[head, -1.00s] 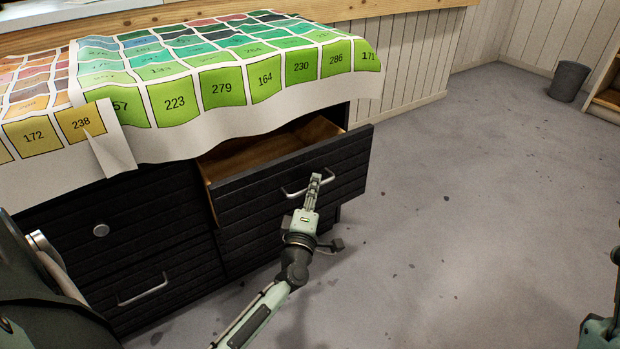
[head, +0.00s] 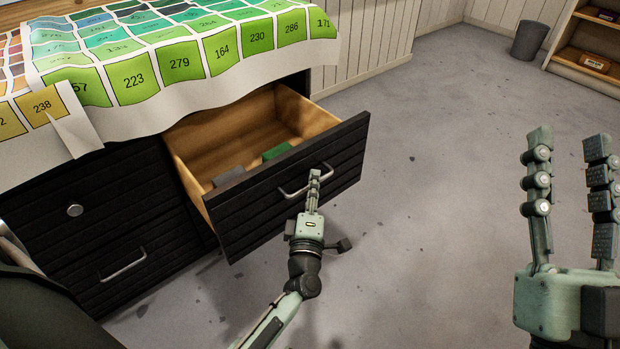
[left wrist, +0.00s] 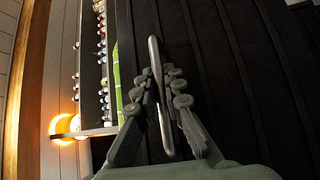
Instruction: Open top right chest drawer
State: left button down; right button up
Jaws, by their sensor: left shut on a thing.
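The top right drawer (head: 290,200) of the black chest stands well out in the head view. Its wooden inside shows, with a grey thing and a green thing (head: 276,150) lying in it. My left gripper (head: 314,178) is at the drawer's metal handle (head: 293,192), shut on it. In the left wrist view the handle (left wrist: 155,80) runs between the fingers of my left gripper (left wrist: 160,85). My right gripper (head: 568,150) is at the right of the head view, its fingers wide apart and empty, away from the chest.
A cloth with numbered colour squares (head: 180,62) covers the chest top and hangs over its front edge. A bin (head: 529,40) and shelf (head: 590,50) stand far right. Floor between is clear.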

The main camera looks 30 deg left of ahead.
pick_arm(q)
jog(key=c, duration=1.6)
grip_release()
jog(key=shift+s, duration=0.15)
